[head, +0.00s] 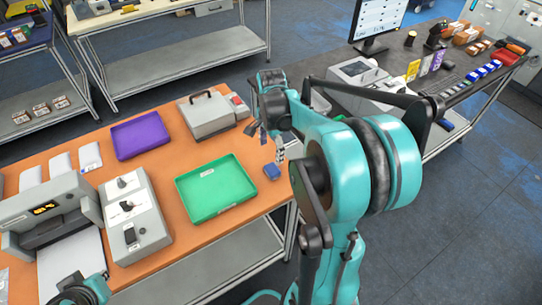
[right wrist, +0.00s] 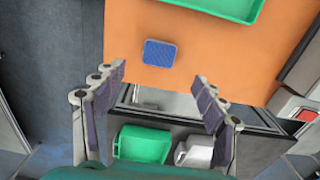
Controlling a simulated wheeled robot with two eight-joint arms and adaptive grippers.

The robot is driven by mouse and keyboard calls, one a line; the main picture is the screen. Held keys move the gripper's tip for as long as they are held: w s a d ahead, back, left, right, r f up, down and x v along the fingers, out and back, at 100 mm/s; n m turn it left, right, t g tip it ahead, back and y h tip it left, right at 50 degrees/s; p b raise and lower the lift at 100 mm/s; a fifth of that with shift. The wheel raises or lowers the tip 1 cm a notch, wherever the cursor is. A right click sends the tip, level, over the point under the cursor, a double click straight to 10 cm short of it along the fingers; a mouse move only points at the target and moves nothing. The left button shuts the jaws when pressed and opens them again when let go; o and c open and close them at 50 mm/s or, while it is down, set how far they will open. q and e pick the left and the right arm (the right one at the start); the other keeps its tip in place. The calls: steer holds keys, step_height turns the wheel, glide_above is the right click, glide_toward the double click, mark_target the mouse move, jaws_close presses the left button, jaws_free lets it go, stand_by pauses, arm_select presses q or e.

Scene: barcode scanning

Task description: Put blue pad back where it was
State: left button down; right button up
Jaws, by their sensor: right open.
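The small blue pad (head: 271,171) lies on the orange table near its right edge, just right of the green tray. In the right wrist view the blue pad (right wrist: 160,53) lies flat on the table, ahead of and between the open fingertips. My right gripper (head: 265,138) hangs over that table edge, close to the pad and empty. Its fingers are spread wide in the right wrist view (right wrist: 160,76) and do not touch the pad. Part of my left arm shows at the lower left of the head view; its fingers are out of sight.
The green tray (head: 216,190) and purple tray (head: 140,136) stand on the table, with a grey case (head: 208,115) behind. A grey machine (head: 135,215) is on the left. Below the table edge, the right wrist view shows a green bin (right wrist: 143,143) and a white bin (right wrist: 197,152).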

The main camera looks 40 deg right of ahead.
steer(key=s+a+r+n+t, duration=0.2)
steer(key=s+a+n+t, duration=0.1)
steer(key=a+n, duration=0.6)
steer(key=s+a+r+n+t, duration=0.2)
steer(key=s+a+n+t, duration=0.2)
steer(key=a+n, duration=0.6)
steer(key=shift+s+r, duration=0.35)
steer(key=shift+s, duration=0.7)
step_height(320, 180, down, 4)
steer(key=b, duration=0.4)
steer(key=shift+f, duration=0.15)
